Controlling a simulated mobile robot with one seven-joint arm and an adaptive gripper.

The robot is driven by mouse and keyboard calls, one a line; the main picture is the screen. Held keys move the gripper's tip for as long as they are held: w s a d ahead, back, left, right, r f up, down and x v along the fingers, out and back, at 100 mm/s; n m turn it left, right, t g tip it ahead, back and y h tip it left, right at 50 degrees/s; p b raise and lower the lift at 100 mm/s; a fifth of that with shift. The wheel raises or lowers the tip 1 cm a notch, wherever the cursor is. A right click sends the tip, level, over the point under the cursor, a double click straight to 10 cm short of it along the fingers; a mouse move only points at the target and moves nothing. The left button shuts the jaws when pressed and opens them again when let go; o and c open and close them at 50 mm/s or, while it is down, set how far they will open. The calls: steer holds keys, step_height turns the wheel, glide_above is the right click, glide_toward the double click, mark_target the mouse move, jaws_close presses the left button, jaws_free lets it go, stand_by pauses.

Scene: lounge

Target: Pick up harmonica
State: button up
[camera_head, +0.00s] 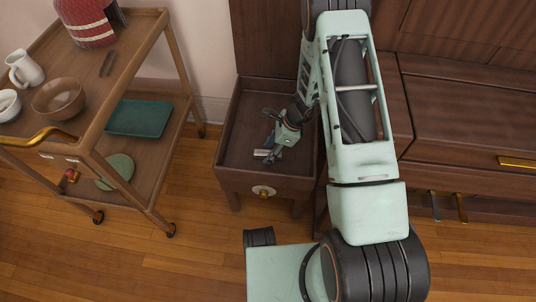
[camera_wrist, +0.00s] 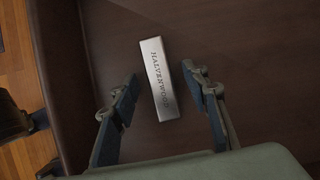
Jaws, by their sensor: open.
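The harmonica (camera_wrist: 160,70) is a narrow silver bar with dark lettering. It lies slightly tilted on the dark wooden top of a small side table in the wrist view. In the head view a small pale piece of it (camera_head: 261,153) shows near the front of that table top. My gripper (camera_wrist: 162,84) is open, with one finger on each side of the harmonica and a visible gap on both sides. In the head view my gripper (camera_head: 269,135) is low over the table top. The exact height above the harmonica is hard to tell.
The small side table (camera_head: 238,150) has a raised rim and a front knob. A wooden cart (camera_head: 118,72) with a jug (camera_head: 25,68), a bowl (camera_head: 58,97) and a green tray (camera_head: 138,117) stands left.

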steer(key=shift+f+b, duration=0.25)
steer(key=shift+b, duration=0.05)
stand_by(0.5)
jaws_close()
